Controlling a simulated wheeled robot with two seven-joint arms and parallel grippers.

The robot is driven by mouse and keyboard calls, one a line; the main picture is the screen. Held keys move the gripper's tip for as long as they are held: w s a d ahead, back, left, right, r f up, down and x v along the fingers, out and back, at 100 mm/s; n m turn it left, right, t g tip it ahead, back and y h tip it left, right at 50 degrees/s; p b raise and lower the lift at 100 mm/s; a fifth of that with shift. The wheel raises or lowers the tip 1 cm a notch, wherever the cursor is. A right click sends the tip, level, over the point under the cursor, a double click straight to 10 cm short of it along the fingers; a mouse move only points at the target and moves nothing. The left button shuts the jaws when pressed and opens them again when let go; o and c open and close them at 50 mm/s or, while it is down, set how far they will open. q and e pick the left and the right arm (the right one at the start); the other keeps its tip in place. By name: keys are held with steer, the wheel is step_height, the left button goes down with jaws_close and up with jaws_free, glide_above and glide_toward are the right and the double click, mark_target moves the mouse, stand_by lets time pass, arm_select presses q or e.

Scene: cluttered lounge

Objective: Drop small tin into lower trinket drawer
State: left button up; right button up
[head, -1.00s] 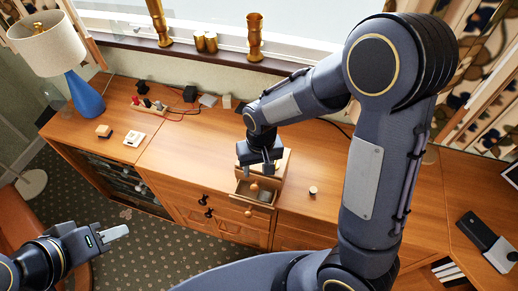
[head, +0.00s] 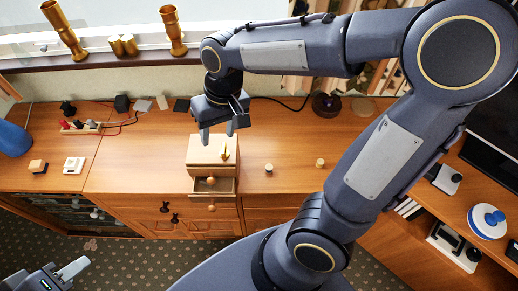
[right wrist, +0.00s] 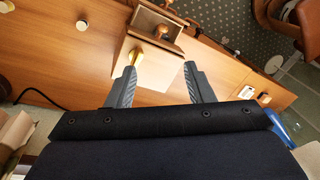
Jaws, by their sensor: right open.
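The small wooden trinket chest (head: 205,152) stands on the sideboard. Its lower drawer (head: 225,187) is pulled out, below the closed upper drawer; what lies inside is too small to tell. A gold upright piece (head: 225,152) is on or by the chest top; it also shows in the right wrist view (right wrist: 130,54). Two small round pale-topped pieces (head: 268,168) (head: 320,162) stand right of the chest; I cannot tell which thing is the small tin. My right gripper (head: 218,136) is open, empty, above the chest. My left gripper (head: 73,268) is low at left, its jaws unclear.
Brass vases (head: 172,30) stand on the windowsill. A red-topped rack (head: 80,127) with wires, a white block (head: 73,165) and a blue lamp base (head: 12,140) are at left. The sideboard right of the chest is mostly clear.

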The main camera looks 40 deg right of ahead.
steer(key=s+d+t, duration=0.2)
steer(key=s, duration=0.4)
steer(key=s+d+r+m+t+y, duration=0.1)
steer(key=s+d+t, duration=0.1)
steer(key=s, duration=0.5)
steer(key=shift+d+r+t+y, duration=0.3)
steer(key=shift+d+t, duration=0.05)
steer(key=shift+t, duration=0.15)
